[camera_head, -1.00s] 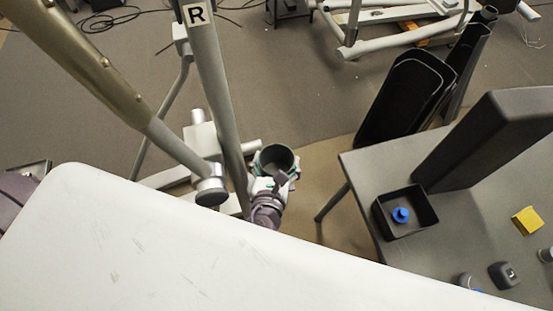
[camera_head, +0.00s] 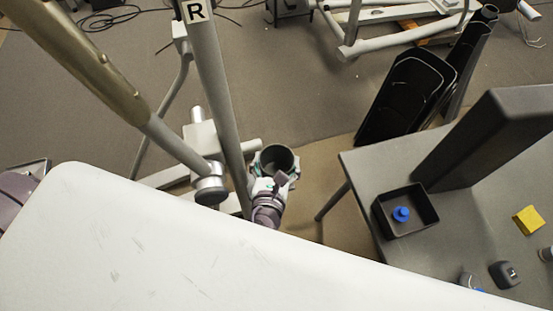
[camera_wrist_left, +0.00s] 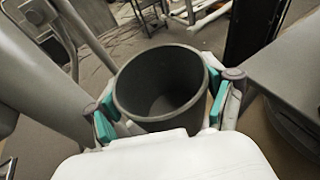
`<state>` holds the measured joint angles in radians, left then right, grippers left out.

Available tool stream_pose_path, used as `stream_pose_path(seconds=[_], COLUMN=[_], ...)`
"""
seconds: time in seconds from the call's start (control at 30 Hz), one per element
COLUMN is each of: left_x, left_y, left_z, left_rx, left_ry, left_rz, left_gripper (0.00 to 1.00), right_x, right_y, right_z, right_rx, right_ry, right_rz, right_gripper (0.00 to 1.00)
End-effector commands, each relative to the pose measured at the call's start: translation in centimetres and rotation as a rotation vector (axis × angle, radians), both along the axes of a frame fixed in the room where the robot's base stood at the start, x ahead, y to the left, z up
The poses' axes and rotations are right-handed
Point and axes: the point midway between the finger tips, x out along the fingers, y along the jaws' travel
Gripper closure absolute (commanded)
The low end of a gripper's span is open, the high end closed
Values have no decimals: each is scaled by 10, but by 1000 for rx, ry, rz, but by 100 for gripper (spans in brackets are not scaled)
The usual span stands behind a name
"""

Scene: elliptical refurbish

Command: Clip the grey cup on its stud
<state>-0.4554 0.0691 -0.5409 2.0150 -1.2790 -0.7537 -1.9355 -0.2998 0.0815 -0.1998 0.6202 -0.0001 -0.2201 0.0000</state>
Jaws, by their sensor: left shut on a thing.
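The grey cup (camera_head: 276,160) is a round, open-topped cup held beside the elliptical's upright bar (camera_head: 222,110) in the head view. In the left wrist view the cup (camera_wrist_left: 160,82) fills the middle, its mouth facing the camera and its inside empty. My left gripper (camera_head: 272,177) is shut on the cup. In the left wrist view its teal-padded fingers (camera_wrist_left: 160,110) press on both sides of the cup. The stud cannot be made out; the cup, gripper or bars may hide it. My right gripper is not in view.
A white panel (camera_head: 170,250) fills the foreground. A grey table (camera_head: 365,170) at right carries a dark tray (camera_head: 384,225) with a blue knob (camera_head: 401,214), a yellow block (camera_head: 527,220) and small grey parts. Black covers (camera_head: 400,97) stand behind it. Open floor lies beyond the cup.

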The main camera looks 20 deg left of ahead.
Motion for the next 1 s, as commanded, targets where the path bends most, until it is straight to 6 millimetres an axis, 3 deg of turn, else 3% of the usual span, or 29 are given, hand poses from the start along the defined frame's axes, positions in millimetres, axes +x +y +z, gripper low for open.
stream_pose_path(seconds=[0.37, 0.4, 0.47, 0.83, 1.0], left_x=[0, 0, 0, -2, -19], left_y=[0, 0, 0, 0, -4], left_z=[-3, -4, -3, -3, 2], left_rx=[1, 1, 1, 0, -1], left_ry=[2, 2, 2, 1, 3], left_rz=[0, 0, 0, 0, -2], left_gripper=[66, 11, 1, 0, 0], right_x=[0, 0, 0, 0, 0], right_y=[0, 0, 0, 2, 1], right_z=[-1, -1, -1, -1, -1], right_rx=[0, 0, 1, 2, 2], right_ry=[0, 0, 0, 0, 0], right_rz=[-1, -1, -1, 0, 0], right_gripper=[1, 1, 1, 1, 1])
